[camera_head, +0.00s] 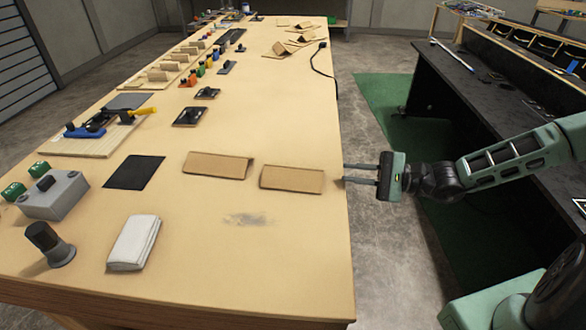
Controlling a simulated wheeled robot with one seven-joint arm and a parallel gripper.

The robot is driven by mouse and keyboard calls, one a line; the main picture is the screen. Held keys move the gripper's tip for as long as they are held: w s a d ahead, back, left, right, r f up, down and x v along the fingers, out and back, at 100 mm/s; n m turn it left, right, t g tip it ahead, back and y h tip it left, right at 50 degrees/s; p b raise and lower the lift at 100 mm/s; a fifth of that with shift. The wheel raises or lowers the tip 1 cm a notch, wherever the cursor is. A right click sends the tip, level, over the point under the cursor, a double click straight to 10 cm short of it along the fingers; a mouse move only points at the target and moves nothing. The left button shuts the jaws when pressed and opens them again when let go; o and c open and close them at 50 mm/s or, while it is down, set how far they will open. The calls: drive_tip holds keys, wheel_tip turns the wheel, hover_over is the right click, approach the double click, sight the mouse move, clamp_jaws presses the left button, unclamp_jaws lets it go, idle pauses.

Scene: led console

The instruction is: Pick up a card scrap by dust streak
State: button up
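Two folded brown card scraps lie side by side near the table's right part. The left card scrap (217,165) is a little farther from the right edge, and the right card scrap (292,179) lies close to that edge. A grey dust streak (245,219) marks the tabletop just in front of them. My gripper (344,173) reaches in from the right, with its fingers pointing left at the table's right edge. The two fingers are apart, with nothing between them. The fingertips are near the right end of the right card scrap, apart from it as far as I can tell.
On the wooden table (310,260) are a folded white cloth (134,243), a dark knob (50,244), a grey button box (55,194) and a black mat (135,172). More card pieces (295,46) lie at the far end. The front right tabletop is clear.

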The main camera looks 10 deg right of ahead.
sight(325, 180)
drive_tip(key=p+x, duration=0.2)
drive_tip(key=x, duration=0.3)
drive_tip(key=shift+a, duration=0.4)
drive_tip(key=shift+w+a+f, duration=0.1)
drive_tip(key=shift+w+a, duration=0.1)
drive_tip(key=shift+a, duration=0.25)
clamp_jaws()
